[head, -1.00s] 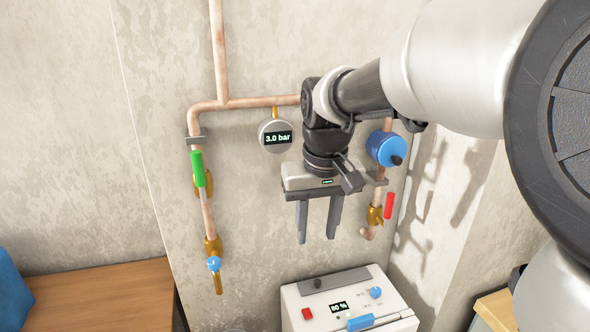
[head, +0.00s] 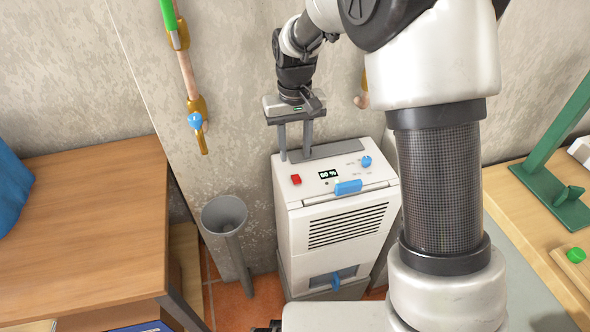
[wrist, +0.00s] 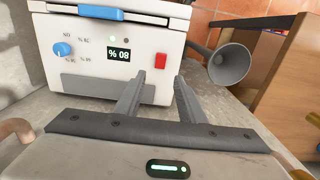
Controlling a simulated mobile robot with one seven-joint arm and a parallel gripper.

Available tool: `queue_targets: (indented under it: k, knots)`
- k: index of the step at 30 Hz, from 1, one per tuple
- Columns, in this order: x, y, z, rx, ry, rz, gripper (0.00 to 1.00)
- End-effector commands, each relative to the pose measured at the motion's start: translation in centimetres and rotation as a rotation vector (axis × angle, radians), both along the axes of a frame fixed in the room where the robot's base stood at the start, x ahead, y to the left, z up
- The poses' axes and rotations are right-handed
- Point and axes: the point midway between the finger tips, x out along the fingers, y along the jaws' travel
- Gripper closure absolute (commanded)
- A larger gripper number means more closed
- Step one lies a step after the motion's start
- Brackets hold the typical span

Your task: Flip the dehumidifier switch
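The dehumidifier (head: 340,222) is a white box with a vent grille, standing against the wall. Its top panel carries a red switch (head: 296,180) on the left, a small display reading 80 % (head: 328,174), a blue knob (head: 366,161) on the right and a blue handle (head: 348,187) at the front edge. My gripper (head: 295,157) points down at the back of the panel, behind the red switch. In the wrist view its two fingers (wrist: 160,90) are apart with nothing between them, and the red switch (wrist: 161,65) shows just beyond them, apparently untouched.
A grey funnel with a pipe (head: 226,216) stands left of the dehumidifier. A wooden table (head: 90,215) is at the left and a workbench with a green stand (head: 560,195) at the right. A copper pipe with a valve (head: 194,100) runs down the wall.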

Motion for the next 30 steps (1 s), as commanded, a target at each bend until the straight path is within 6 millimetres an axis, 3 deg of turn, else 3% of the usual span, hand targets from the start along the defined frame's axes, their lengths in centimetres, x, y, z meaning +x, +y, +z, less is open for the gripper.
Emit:
queue_targets:
  k: [3, 9, 15, 23, 30]
  knots:
    - [-0.1, 0.0, -2.9, -0.001, 0.004, 0.0, 0.64]
    - [0.0, 0.0, -5.8, 0.0, 0.001, 0.0, 0.64]
    - [0.0, 0.0, -7.0, 0.0, 0.0, 0.0, 0.64]
    - [0.0, 0.0, -7.0, 0.0, 0.0, 0.0, 0.64]
    - [0.0, 0.0, -7.0, 0.0, -0.001, 0.0, 1.0]
